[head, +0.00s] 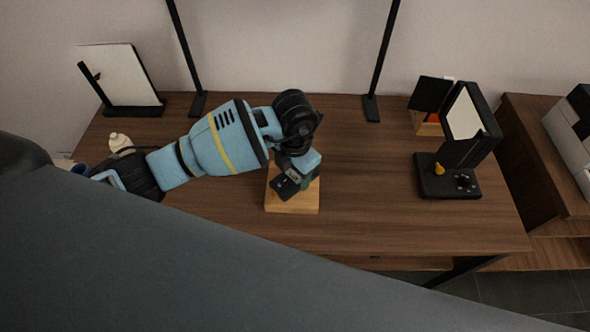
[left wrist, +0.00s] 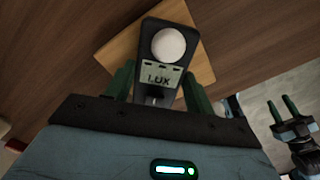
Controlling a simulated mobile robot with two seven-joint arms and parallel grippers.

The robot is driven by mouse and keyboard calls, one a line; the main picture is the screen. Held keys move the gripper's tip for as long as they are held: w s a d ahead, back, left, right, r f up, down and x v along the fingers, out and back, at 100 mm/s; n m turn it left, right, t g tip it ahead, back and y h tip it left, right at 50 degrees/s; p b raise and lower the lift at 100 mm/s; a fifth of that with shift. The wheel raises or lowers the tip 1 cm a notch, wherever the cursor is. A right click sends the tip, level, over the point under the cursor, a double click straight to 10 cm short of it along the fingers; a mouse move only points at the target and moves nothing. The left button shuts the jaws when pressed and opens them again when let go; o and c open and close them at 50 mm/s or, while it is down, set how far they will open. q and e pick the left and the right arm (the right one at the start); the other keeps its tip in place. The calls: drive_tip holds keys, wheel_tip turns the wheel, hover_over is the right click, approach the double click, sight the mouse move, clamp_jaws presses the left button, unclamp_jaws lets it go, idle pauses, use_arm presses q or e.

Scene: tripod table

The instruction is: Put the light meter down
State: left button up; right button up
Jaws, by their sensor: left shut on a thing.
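The brown table (head: 370,215) is clear right of the board. A black stand with a pale panel (head: 448,180) is at the right, a small wooden holder (head: 428,124) behind it. Two black poles (head: 372,105) rise at the back. A white panel (head: 125,75) is back left.

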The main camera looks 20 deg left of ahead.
sight(295, 176)
use_arm(q)
drive_tip(key=shift+f, duration=0.1)
drive_tip(key=o, duration=1.1)
drive_tip(key=shift+c, duration=0.2)
wheel_tip(295, 176, up, 12)
drive_tip(key=shift+r+p, duration=0.2)
drive_tip(key=shift+p, duration=0.25)
